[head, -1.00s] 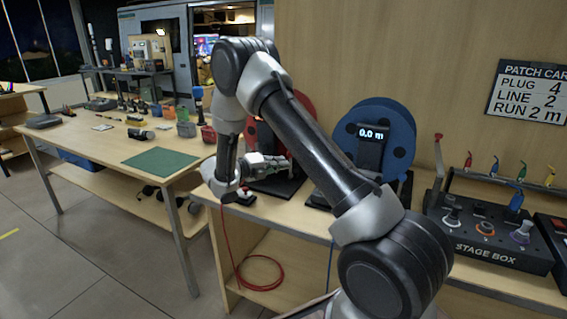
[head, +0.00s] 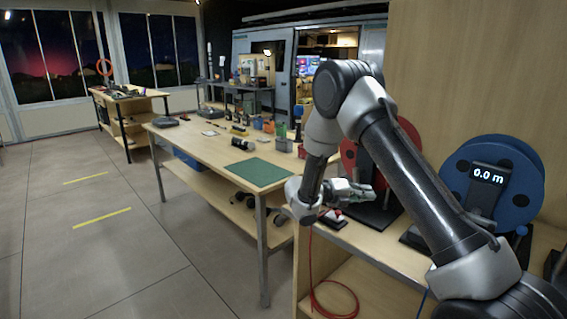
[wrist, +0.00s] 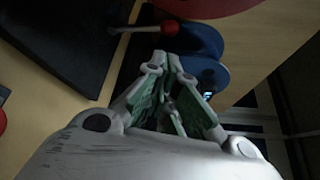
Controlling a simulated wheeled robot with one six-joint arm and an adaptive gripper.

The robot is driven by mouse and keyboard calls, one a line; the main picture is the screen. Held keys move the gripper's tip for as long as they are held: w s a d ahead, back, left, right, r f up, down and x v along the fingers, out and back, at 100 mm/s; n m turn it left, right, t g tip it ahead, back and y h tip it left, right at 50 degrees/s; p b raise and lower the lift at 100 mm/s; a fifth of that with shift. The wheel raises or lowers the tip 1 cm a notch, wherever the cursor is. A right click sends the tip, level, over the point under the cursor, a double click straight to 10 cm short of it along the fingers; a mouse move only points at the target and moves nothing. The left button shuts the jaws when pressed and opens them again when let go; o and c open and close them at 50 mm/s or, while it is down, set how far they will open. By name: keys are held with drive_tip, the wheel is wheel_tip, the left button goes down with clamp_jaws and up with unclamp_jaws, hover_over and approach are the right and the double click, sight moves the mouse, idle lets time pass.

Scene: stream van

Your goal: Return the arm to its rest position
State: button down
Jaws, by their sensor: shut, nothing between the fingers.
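My arm rises from the lower right in the head view, bends at the top and comes down to the wrist. My gripper (head: 358,190) points right, a little above the bench in front of the red reel (head: 358,150). In the wrist view my gripper (wrist: 168,62) has its green-padded fingers drawn together at the tips, with nothing between them. A blue thing and a red-knobbed lever (wrist: 168,28) show beyond the fingertips there.
A blue reel (head: 503,178) with a 0.0 m display stands right of my arm. A red cable (head: 330,300) hangs below the bench edge. A table with a green mat (head: 259,171) stands to the left. The floor (head: 110,250) at left is clear.

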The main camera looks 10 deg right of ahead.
drive_tip(key=s+f+m+g, duration=0.1)
drive_tip(key=m, duration=0.1)
drive_tip(key=s+d+f+m+g+y, duration=0.1)
drive_tip(key=s+m, duration=0.1)
drive_tip(key=s+f+m, duration=0.2)
drive_tip(key=shift+s+d+g+y, duration=0.2)
drive_tip(key=shift+g+y, duration=0.1)
drive_tip(key=shift+g, duration=0.1)
drive_tip(key=s+a+r+m+t+y, duration=0.1)
drive_tip(key=s+r+m+t+y, duration=0.1)
drive_tip(key=s+r+m+y, duration=0.5)
drive_tip(key=s+a+r+m+t+y, duration=0.1)
drive_tip(key=s+r+m+t+y, duration=0.2)
drive_tip(key=s+r+m+y, duration=0.4)
drive_tip(key=s+r+m, duration=0.4)
drive_tip(key=s+m, duration=0.3)
drive_tip(key=s, duration=0.1)
drive_tip(key=s+r+m, duration=0.5)
drive_tip(key=s+m, duration=0.2)
drive_tip(key=s, duration=0.2)
drive_tip(key=shift+s+r+y, duration=0.2)
drive_tip(key=shift+y, duration=0.1)
